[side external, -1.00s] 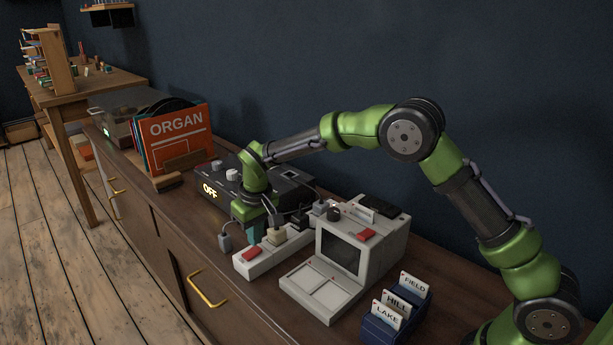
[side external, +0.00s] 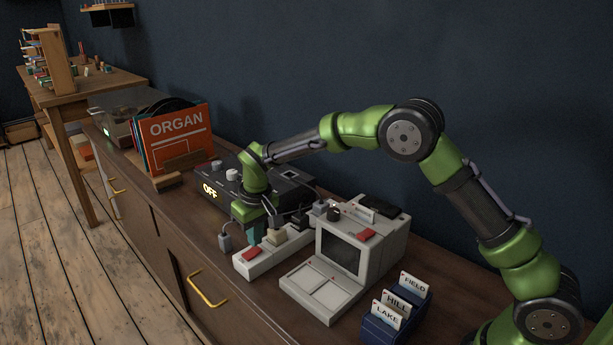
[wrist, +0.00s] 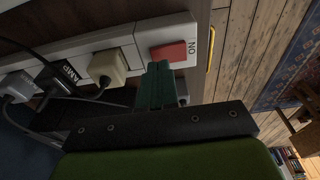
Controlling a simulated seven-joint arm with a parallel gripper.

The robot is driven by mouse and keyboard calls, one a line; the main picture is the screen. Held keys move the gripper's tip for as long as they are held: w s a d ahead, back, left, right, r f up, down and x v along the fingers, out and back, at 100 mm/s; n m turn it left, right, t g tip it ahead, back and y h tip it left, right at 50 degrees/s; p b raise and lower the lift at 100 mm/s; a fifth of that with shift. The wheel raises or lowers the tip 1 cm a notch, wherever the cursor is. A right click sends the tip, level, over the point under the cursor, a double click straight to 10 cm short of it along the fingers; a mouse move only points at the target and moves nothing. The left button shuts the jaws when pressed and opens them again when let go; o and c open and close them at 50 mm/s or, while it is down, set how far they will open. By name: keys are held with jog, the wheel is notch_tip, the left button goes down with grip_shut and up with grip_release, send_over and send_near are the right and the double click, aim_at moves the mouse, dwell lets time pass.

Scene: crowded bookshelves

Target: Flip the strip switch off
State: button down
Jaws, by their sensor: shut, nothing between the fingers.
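The white power strip (side external: 268,260) lies on the cabinet top with a red rocker switch (side external: 251,254) at its near left end. In the wrist view the red switch (wrist: 168,51) sits beside a label (wrist: 190,47) reading ON, seen upside down. My gripper (side external: 253,238) points down at the strip, just behind the switch. Its teal fingers are shut and empty. In the wrist view the fingertips (wrist: 157,69) overlap the near edge of the switch; I cannot tell whether they touch it. The switch's tilt is unclear.
A beige plug (wrist: 108,68) and a black plug labelled AMP (wrist: 59,75) sit in the strip close to my fingers. A beige computer-like device (side external: 345,255) stands to the right. A dark amplifier showing OFF (side external: 210,191) is behind.

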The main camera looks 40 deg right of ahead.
aim_at(256, 249)
jog(key=shift+f, duration=0.75)
jog(key=shift+r, duration=3.55)
jog(key=shift+w, duration=0.1)
jog(key=s+d+r+m+t, duration=0.1)
jog(key=s+r, duration=0.3)
jog(key=s, duration=0.6)
jog(key=s+d+r+m+t+y, duration=0.1)
jog(key=s+d+r, duration=0.3)
jog(key=s, duration=0.6)
jog(key=s+d+r+m+t+y, duration=0.1)
jog(key=s+d+r+m+t, duration=0.1)
jog(key=s, duration=0.8)
notch_tip(256, 249, up, 2)
jog(key=shift+s+d+t, duration=0.15)
jog(key=shift+s+t, duration=0.1)
jog(key=shift+t, duration=0.45)
